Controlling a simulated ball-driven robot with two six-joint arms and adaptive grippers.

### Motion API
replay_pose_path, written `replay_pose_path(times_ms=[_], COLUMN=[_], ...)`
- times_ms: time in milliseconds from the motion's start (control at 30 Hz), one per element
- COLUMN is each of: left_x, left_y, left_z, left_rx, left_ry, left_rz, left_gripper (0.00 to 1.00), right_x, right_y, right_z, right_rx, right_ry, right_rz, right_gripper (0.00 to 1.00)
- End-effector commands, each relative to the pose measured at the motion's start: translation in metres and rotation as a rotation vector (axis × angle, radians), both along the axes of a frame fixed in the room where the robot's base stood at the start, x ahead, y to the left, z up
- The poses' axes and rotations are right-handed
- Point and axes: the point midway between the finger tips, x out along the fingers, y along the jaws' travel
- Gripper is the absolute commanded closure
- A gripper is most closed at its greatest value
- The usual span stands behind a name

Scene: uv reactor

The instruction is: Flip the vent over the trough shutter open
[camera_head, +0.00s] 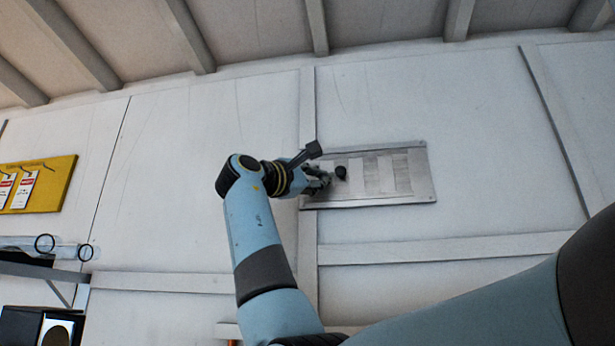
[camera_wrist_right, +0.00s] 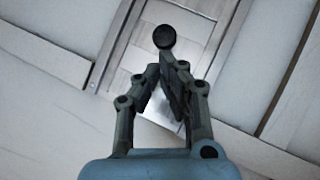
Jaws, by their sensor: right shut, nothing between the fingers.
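The vent shutter (camera_head: 388,174) is a wide grey metal panel with pale upright slats, set in a frame on the white wall. Its round black knob (camera_head: 341,172) stands out near the panel's left end. My right gripper (camera_head: 324,181) is shut and empty, at the panel's left end just beside the knob. In the right wrist view the knob (camera_wrist_right: 164,37) shows just beyond the closed fingertips (camera_wrist_right: 162,66). I cannot tell whether the fingers touch it. Part of the panel's left end is hidden behind the gripper. My left gripper is not in view.
A yellow board (camera_head: 52,184) with hanging tags is on the wall at the far left. Below it, clear tubes (camera_head: 40,243) lie by a shelf. Raised wall battens (camera_head: 440,248) run below and beside the vent. The wall to the vent's right is clear.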

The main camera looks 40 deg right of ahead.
Motion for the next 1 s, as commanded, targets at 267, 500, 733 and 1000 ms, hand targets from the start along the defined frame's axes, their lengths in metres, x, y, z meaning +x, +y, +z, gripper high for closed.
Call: replay_pose_path(times_ms=[267, 500, 733, 1000], left_x=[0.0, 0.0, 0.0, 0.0], left_y=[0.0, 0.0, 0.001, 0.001], left_z=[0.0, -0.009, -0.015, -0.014], left_rx=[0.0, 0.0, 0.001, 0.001], left_ry=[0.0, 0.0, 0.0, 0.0], left_rz=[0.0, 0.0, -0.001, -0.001], left_gripper=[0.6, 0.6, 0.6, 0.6], right_x=[-0.001, -0.017, -0.033, -0.033], right_y=[-0.001, -0.015, -0.026, -0.026], right_z=[0.0, -0.002, 0.0, 0.001], right_rx=[0.0, 0.001, -0.001, -0.001], right_ry=[0.001, -0.004, -0.001, 0.0], right_rz=[0.0, -0.003, 0.001, -0.001], right_gripper=[1.0, 1.0, 1.0, 1.0])
